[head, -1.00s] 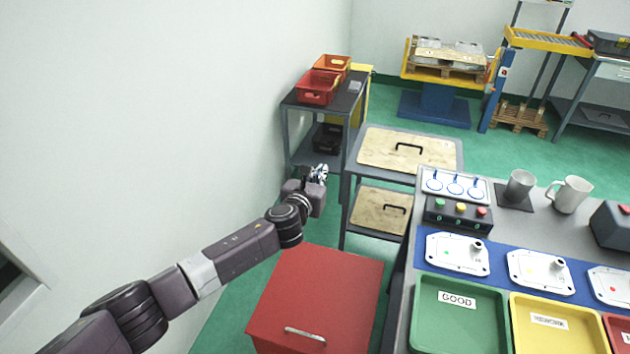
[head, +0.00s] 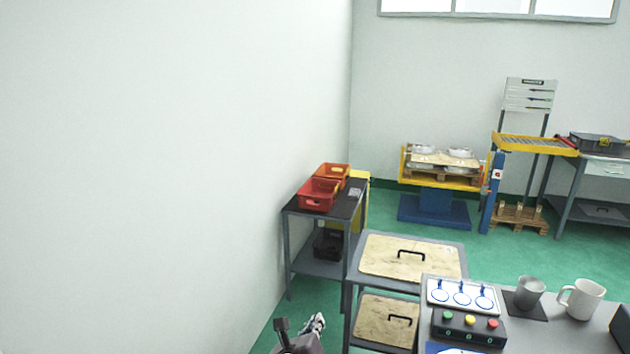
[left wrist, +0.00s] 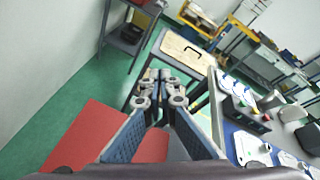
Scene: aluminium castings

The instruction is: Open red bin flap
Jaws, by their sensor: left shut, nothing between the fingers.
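The red bin is out of the head view now. In the left wrist view its flat red top (left wrist: 82,140) shows at the lower left, partly hidden behind my left gripper's fingers. Its handle is not in view there, and no gap at the flap is visible. In the head view only the tip of my left gripper (head: 314,324) shows at the bottom edge. My right gripper is in neither view.
A grey cart (head: 456,277) with wooden boards stands ahead. The workbench (head: 530,335) with a button box (head: 467,327) and two mugs is at the right. Green floor (left wrist: 88,87) is clear between.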

